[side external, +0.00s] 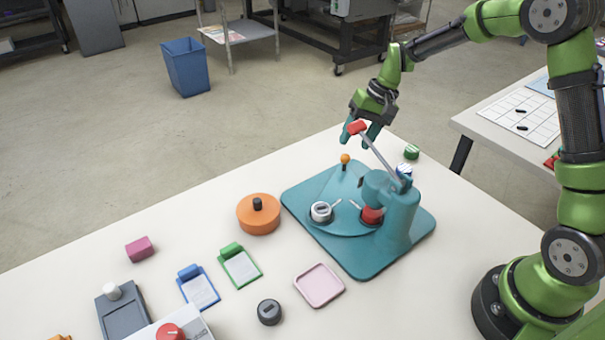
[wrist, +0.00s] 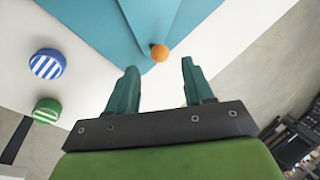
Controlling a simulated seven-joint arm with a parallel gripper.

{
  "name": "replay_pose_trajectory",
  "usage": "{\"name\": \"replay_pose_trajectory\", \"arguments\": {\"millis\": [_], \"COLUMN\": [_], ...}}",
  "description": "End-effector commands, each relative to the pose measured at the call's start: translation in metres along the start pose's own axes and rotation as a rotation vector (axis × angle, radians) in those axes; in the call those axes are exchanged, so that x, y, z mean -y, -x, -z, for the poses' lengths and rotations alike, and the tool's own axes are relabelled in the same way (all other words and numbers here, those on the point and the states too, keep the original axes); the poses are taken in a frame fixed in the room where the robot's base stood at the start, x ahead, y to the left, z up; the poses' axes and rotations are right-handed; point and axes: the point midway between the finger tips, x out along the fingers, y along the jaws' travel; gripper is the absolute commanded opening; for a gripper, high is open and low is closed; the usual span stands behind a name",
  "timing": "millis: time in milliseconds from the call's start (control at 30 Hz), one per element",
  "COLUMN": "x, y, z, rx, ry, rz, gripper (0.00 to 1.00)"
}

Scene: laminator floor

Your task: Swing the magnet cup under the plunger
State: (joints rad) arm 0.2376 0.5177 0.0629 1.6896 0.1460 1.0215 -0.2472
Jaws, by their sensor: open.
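The teal press (side external: 398,215) stands on the table, with its lever ending in a red grip (side external: 356,127). Its swing plate (side external: 345,228) bears a dark-rimmed cup with a grey-white middle (side external: 321,212) on the left and a red cup (side external: 372,215) on the right, beneath the press head. Which is the magnet cup I cannot tell; the plunger is hidden. An orange ball knob (side external: 345,158) stands at the plate's back. My gripper (side external: 361,137) is open and empty above the knob, appearing behind the red grip. In the wrist view the knob (wrist: 160,53) lies beyond the open fingertips (wrist: 160,77).
Blue-striped (side external: 404,168) and green-striped (side external: 411,152) discs lie behind the press. An orange round container (side external: 258,213), a pink tray (side external: 319,285), blue (side external: 198,288) and green (side external: 240,265) clip holders and a dark round piece (side external: 269,312) lie left and in front.

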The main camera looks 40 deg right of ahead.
Motion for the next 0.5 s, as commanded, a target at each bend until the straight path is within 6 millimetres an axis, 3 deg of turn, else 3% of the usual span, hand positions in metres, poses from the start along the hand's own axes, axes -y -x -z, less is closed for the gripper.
{"name": "replay_pose_trajectory", "arguments": {"millis": [200,500], "x": [0.0,0.0], "y": [-0.035,-0.048], "z": [0.0,0.0], "rx": [0.001,-0.001], "ry": [0.001,0.0], "rz": [-0.001,0.0], "gripper": [0.52,0.52]}}
